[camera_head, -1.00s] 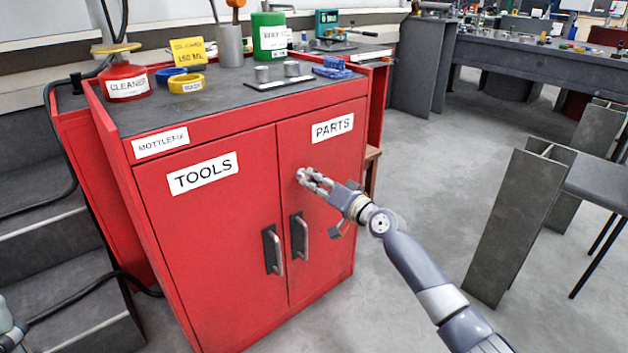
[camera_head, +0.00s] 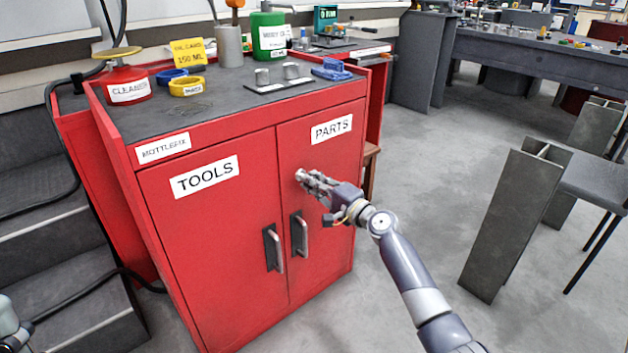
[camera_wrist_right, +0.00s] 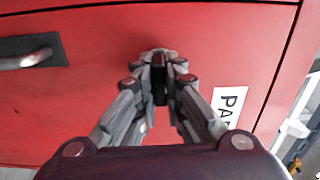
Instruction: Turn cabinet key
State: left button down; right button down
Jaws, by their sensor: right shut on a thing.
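The red cabinet (camera_head: 215,235) has two doors, labelled TOOLS and PARTS, each with a metal handle. My right gripper (camera_head: 302,177) is at the PARTS door, below its label and above its handle. In the right wrist view my right gripper (camera_wrist_right: 160,62) has its fingertips close together against the red door, shut on a small part there. That part is the cabinet key, mostly hidden between the fingers; its angle cannot be told. Only a bit of my left arm shows at the lower left edge of the head view, and its gripper is out of sight.
The right door handle (camera_head: 300,235) stands out just below my right gripper. A cleaner can (camera_head: 128,88), tape rolls and a green can (camera_head: 268,38) stand on the cabinet top. A grey table stands at right. Open floor lies before the cabinet.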

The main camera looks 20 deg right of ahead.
jog(key=shift+m, duration=0.3)
dwell(0.4)
jog(key=c, duration=1.7)
grip_release()
jog(key=v, duration=1.2)
